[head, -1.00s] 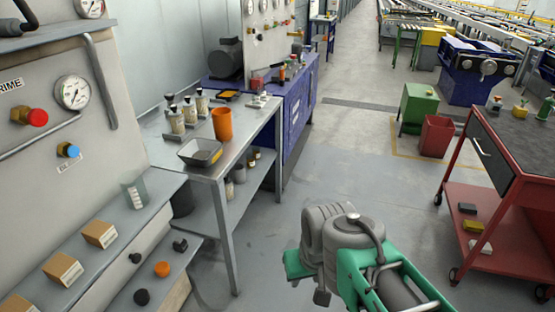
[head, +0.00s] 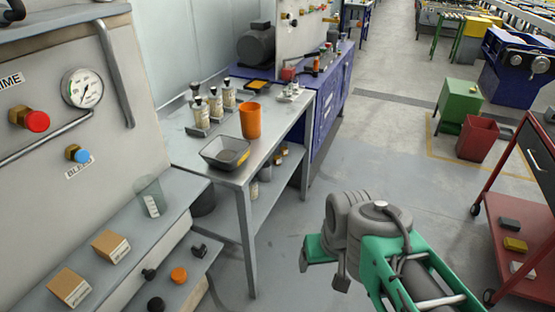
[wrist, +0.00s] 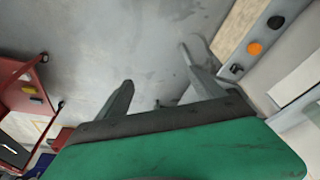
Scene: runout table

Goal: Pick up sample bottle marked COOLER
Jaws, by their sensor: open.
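Several sample bottles (head: 214,102) with dark caps and pale labels stand in a group on the grey metal table (head: 190,150). The labels are too small to read, so I cannot tell which one is marked COOLER. In the wrist view my gripper (wrist: 155,88) is open and empty, its two fingers apart over bare floor. In the head view my green and grey arm is at the lower right, well away from the bottles, and its fingertips are hidden. No bottle shows in the wrist view.
An orange cup (head: 251,121) and a dark grey tray (head: 225,152) stand in front of the bottles. A shelf at left holds cardboard boxes (head: 110,246) and a clear beaker (head: 150,196). A red cart (head: 512,235) stands at right. The floor between is clear.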

